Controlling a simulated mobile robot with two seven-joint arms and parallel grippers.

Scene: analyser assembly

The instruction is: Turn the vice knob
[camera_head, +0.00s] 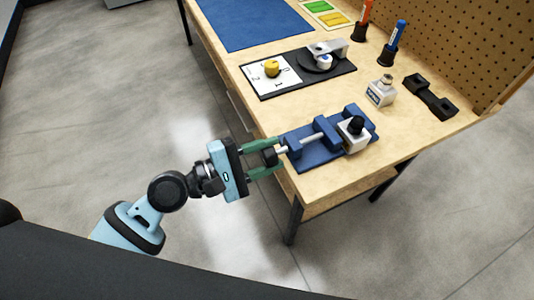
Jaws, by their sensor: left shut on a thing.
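A blue vice (328,155) sits near the front edge of the wooden bench. A white block with a black top (353,131) stands between its jaws at the right. A metal screw runs left from the vice to its dark knob (269,156), which sticks out past the bench edge. My left gripper (269,156) reaches in from the left, and its green fingers are shut on the knob, one finger on each side. The fingers hide part of the knob. My right gripper does not show.
The wooden bench (403,125) also holds a black board (342,66) with a yellow knob, a small white device (381,91), a black bracket (431,97), and orange and blue screwdrivers in stands. A blue mat (245,20) lies at the back left. A pegboard rises at the right.

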